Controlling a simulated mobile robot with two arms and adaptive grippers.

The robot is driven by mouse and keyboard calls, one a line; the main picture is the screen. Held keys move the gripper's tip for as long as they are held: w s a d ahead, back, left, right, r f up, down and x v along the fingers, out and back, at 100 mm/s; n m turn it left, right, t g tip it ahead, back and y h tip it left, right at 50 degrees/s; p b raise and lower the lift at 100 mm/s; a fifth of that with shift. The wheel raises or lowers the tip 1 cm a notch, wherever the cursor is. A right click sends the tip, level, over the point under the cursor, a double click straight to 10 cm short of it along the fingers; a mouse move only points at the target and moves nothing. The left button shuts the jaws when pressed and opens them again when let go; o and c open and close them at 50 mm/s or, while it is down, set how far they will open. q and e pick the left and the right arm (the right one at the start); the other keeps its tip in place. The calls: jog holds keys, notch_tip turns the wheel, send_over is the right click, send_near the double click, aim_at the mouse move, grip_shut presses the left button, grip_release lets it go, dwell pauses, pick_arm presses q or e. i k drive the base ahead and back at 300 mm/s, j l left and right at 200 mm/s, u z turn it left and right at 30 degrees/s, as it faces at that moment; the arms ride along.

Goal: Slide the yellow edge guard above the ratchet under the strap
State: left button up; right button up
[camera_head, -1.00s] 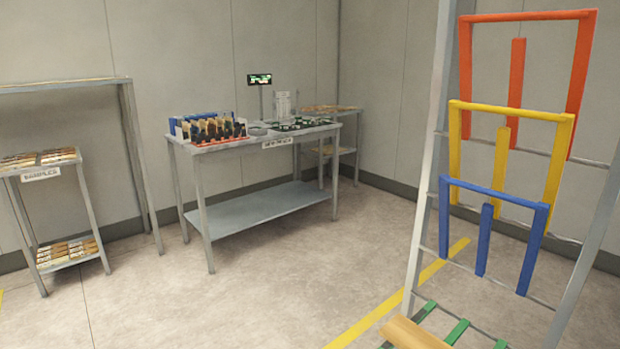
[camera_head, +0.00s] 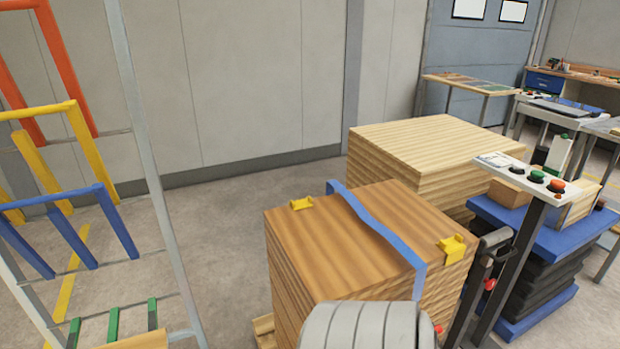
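A blue strap (camera_head: 375,230) runs over the top of a brown board stack (camera_head: 330,250) and bends down its near right side. One yellow edge guard (camera_head: 452,248) sits on the near right top edge, to the right of the strap and apart from it. Another yellow edge guard (camera_head: 301,203) sits at the far left top edge, to the left of the strap. The ratchet cannot be made out; the strap's lower part is hidden behind a rounded grey part, probably my arm. Neither gripper is in view.
A paler board stack (camera_head: 430,150) stands behind. A control post (camera_head: 530,185) with buttons and a blue-topped lift table (camera_head: 550,235) stand close on the right. A rack with coloured frames (camera_head: 75,190) is on the left. Floor (camera_head: 225,225) between rack and stack is clear.

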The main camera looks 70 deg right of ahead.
aim_at(455, 248)
jog(key=z, duration=3.3)
jog(key=i+l+u, duration=0.35)
jog(key=l, duration=0.25)
jog(key=i+l+u, duration=0.15)
jog(key=i+l, duration=0.15)
jog(key=i+l+u, duration=0.15)
jog(key=l, duration=0.2)
jog(key=i+l+u, duration=0.15)
jog(key=l, duration=0.25)
jog(key=i+l+u, duration=0.2)
jog(key=l, duration=0.2)
jog(key=l+u, duration=0.15)
jog(key=l, duration=0.2)
jog(key=i, duration=0.05)
